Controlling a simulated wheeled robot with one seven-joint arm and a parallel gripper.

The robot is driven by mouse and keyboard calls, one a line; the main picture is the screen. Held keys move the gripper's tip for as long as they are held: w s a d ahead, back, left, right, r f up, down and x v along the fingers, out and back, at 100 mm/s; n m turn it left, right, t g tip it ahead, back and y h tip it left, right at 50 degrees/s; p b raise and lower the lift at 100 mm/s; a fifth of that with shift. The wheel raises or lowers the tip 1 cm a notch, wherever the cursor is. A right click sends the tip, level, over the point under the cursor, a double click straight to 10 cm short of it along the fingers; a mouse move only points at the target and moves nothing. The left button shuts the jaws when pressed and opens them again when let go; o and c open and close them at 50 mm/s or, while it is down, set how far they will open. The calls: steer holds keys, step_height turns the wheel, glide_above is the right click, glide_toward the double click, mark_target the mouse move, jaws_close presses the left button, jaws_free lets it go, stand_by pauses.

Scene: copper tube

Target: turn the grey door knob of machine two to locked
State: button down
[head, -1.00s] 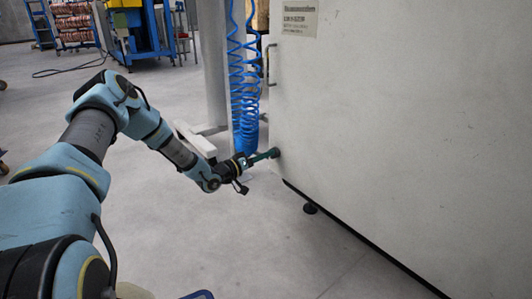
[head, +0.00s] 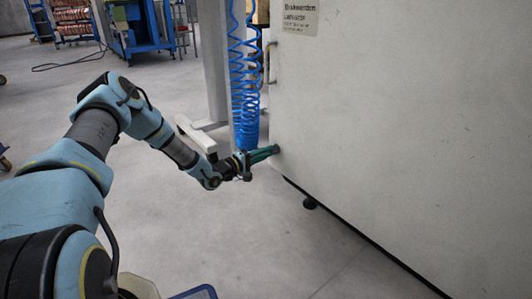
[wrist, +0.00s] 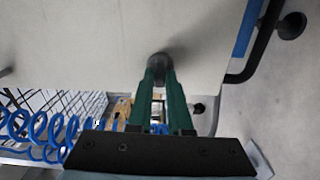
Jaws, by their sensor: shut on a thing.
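The grey door knob (wrist: 159,61) is a small dark round piece on the pale door panel of the machine (head: 400,130). In the head view it sits near the panel's lower left corner and is mostly hidden by the fingertips. My gripper (head: 273,151) reaches it from the left. In the wrist view my gripper (wrist: 160,78) has its two green fingers closed on the knob, with a narrow gap between them further back. No marking showing the knob's setting is readable.
A blue coiled hose (head: 244,90) hangs beside a grey post (head: 216,60), close behind my wrist. A door handle (head: 267,62) is above the knob. A black machine foot (head: 310,203) stands below. Open floor lies in front.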

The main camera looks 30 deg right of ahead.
steer(key=shift+n, duration=0.4)
steer(key=c, duration=0.8)
jaws_free()
steer(key=shift+c, duration=0.2)
steer(key=shift+a, duration=0.15)
steer(key=s+a+p, duration=0.2)
steer(key=a+p, duration=0.1)
steer(key=a, duration=0.7)
steer(key=shift+a, duration=0.2)
